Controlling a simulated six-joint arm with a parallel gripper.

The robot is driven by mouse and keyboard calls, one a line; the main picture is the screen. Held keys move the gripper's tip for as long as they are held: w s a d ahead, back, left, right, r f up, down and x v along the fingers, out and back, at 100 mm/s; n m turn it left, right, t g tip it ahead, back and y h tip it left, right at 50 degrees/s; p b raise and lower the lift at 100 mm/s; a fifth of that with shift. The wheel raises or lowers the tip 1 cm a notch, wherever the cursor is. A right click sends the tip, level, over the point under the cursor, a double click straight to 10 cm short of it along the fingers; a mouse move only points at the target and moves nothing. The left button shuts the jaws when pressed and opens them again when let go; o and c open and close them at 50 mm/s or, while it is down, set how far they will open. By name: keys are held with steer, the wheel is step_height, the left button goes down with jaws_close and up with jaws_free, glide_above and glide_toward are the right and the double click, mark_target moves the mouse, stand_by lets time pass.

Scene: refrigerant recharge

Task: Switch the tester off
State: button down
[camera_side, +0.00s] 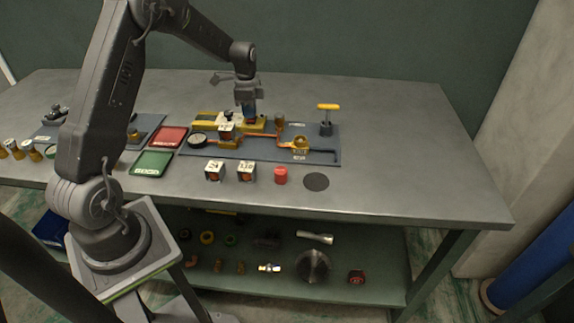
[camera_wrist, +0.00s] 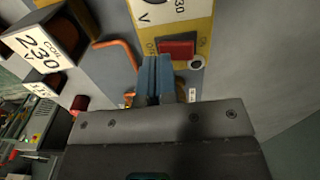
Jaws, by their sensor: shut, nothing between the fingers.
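The tester is a yellow box with a pale grey face (camera_wrist: 180,12), lying on the grey mat in the side view (camera_side: 205,124). Its red rocker switch (camera_wrist: 177,49) shows in the wrist view, with lettering that seems to read OFF at its left. My gripper (camera_wrist: 156,72) is shut and empty, its blue fingertips just below and left of the switch in the wrist view. I cannot tell whether they touch it. In the side view my gripper (camera_side: 250,116) points down at the tester's right part and hides the switch.
A black-and-white block marked 230 V (camera_wrist: 40,45) is at the wrist view's left. Red (camera_side: 168,137) and green (camera_side: 152,163) trays lie left. The table's right side is clear.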

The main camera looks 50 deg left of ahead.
mark_target(250, 121)
steer(key=shift+r, duration=2.35)
